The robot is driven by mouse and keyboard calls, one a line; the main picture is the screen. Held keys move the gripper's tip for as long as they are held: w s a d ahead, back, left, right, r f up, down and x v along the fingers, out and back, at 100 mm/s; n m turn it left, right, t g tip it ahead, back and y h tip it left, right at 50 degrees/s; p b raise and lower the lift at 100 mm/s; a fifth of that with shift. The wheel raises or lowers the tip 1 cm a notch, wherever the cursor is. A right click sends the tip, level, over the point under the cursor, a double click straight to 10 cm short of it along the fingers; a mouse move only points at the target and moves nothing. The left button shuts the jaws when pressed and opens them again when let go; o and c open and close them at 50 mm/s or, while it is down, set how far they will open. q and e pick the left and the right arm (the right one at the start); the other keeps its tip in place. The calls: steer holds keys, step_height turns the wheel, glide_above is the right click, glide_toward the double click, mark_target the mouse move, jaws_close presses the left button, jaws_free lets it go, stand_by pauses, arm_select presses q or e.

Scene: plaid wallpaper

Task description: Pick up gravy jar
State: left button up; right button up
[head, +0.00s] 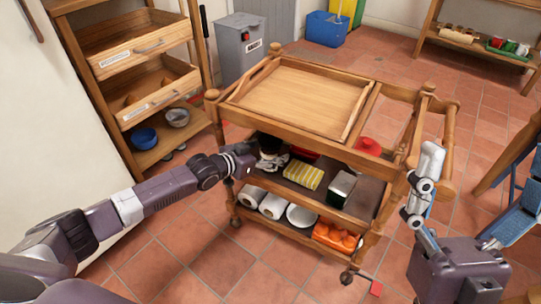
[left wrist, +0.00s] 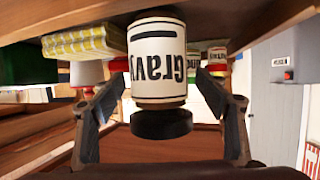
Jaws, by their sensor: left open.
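The gravy jar (left wrist: 157,65) has a white label with black lettering and a black lid. In the left wrist view it appears upside down, between the fingers of my left gripper (left wrist: 165,122). The fingers are open, with space visible between them and the jar. In the head view my left gripper (head: 268,163) reaches into the cart's middle shelf at its left end, beside a dark round top (head: 269,142) that looks like the jar's lid; the rest is hidden by the gripper.
The wooden cart (head: 300,126) has a tray top close above the gripper. A yellow striped packet (head: 303,176) and a dark green box (head: 343,184) share the middle shelf. White rolls (head: 273,205) and an orange item (head: 336,237) lie below.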

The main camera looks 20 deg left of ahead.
arm_select(q)
steer(key=shift+c, duration=0.7)
steer(key=c, duration=1.5)
steer(key=shift+w, duration=0.1)
steer(key=shift+r, duration=0.1)
